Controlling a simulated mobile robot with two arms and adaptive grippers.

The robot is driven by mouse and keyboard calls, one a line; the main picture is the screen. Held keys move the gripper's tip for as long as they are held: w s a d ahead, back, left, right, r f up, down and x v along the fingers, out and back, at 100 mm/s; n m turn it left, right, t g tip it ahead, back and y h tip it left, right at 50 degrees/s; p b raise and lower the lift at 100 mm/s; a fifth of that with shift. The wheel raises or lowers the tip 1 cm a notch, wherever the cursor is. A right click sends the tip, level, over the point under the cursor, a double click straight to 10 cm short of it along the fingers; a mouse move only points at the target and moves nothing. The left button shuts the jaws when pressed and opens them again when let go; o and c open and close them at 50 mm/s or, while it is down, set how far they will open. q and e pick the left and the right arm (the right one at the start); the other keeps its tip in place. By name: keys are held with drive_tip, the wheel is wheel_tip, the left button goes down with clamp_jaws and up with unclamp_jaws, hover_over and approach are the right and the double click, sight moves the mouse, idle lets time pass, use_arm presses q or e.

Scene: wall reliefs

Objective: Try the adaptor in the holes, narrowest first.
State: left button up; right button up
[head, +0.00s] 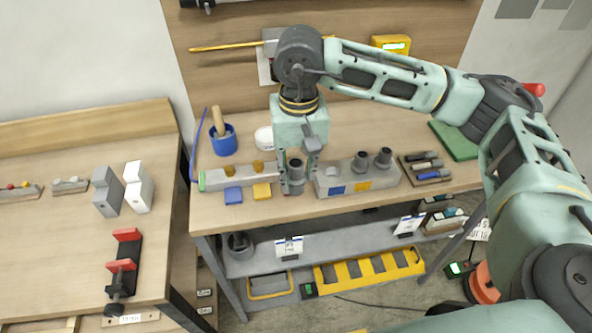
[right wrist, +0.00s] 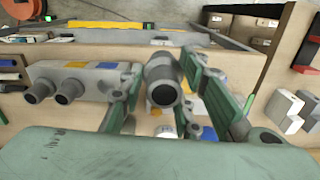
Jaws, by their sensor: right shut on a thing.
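My right gripper (head: 295,182) points down at the work table, between two grey blocks. It is shut on a grey tubular adaptor (head: 295,168); in the right wrist view the adaptor (right wrist: 162,92) shows its dark open end between the fingers. The left grey block (head: 212,180) has a green end and an amber-rimmed hole (head: 258,167); the gripper hides its right end. The right grey block (head: 384,181) has blue and yellow labels on its front and several grey tubular pieces (head: 383,157) standing on top. I cannot tell whether the adaptor touches either block. My left gripper is out of view.
A blue cup (head: 223,141) and a white bowl (head: 264,138) stand behind. A tray of tools (head: 427,171) lies at right. A second table (head: 60,240) stands left.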

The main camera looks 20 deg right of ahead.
drive_tip(key=shift+w+d+r+m, duration=0.15)
drive_tip(key=shift+w+m, duration=0.1)
drive_tip(key=shift+m, duration=0.35)
drive_tip(key=shift+w+r+m+p, duration=0.1)
drive_tip(key=shift+m+p, duration=0.2)
drive_tip(key=shift+m, duration=0.4)
drive_tip(key=m, duration=0.2)
drive_tip(key=m+p, duration=0.1)
drive_tip(key=shift+w+r+m, duration=0.25)
drive_tip(key=shift+r+m, duration=0.05)
drive_tip(key=shift+r, duration=0.05)
drive_tip(key=shift+w+d+m, duration=0.15)
drive_tip(key=shift+w+m, duration=0.1)
drive_tip(key=shift+m, duration=0.75)
drive_tip(key=w+d+n+p, duration=0.2)
drive_tip(key=d+n+p, duration=0.2)
drive_tip(key=n, duration=1.2)
drive_tip(key=w+d+n+p, duration=0.2)
drive_tip(key=d+n, duration=0.6)
drive_tip(key=n, duration=0.9)
drive_tip(key=p, duration=0.2)
drive_tip(key=shift+w+f+p, duration=0.15)
drive_tip(key=shift+f+p, duration=0.15)
drive_tip(key=shift+f, duration=0.1)
